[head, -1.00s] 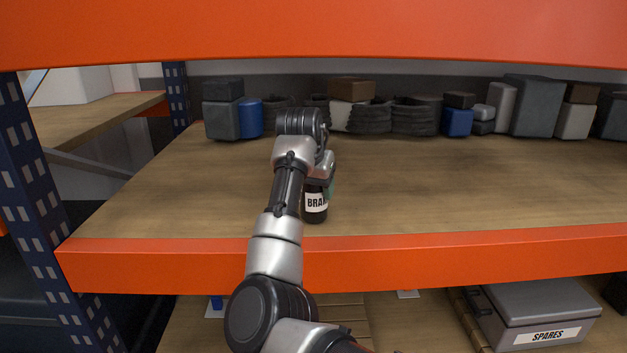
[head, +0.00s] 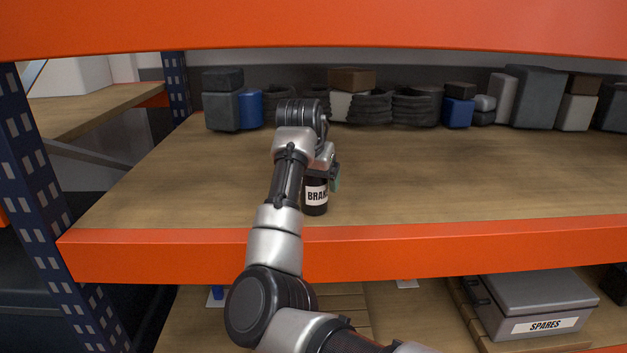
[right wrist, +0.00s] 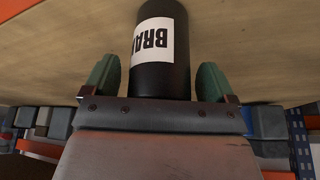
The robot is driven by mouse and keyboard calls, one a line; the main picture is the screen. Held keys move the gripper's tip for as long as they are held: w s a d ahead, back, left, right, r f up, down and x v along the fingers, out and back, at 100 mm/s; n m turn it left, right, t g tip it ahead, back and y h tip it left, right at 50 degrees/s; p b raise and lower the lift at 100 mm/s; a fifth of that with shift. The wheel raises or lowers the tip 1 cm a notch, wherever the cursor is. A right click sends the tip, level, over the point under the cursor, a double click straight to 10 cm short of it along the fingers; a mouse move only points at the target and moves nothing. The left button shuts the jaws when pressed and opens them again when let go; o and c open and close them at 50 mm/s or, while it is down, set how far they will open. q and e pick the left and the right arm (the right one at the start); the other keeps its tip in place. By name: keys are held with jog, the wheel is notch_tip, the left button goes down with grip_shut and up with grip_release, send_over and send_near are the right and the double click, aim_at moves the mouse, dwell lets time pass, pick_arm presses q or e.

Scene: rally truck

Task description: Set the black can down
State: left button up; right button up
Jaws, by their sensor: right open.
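The black can (head: 316,204) with a white label reading "BRA..." stands upright on the wooden shelf (head: 450,185), near its front edge. My right gripper (head: 325,180) is at the upper part of the can and hides its top in the head view. In the right wrist view the can (right wrist: 161,75) is between two green fingers (right wrist: 155,75), with a gap on each side, so the gripper is open around it. My left gripper is not in view.
An orange beam (head: 450,245) edges the shelf's front, and another orange beam (head: 300,25) crosses above. Boxes and dark tyre-like rolls (head: 415,107) line the back. The shelf right of the can is clear. A grey "SPARES" case (head: 530,300) is below.

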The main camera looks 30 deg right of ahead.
jog(key=b+v, duration=0.4)
jog(key=v, duration=0.8)
jog(key=shift+a+f, duration=0.1)
jog(key=shift+f, duration=0.05)
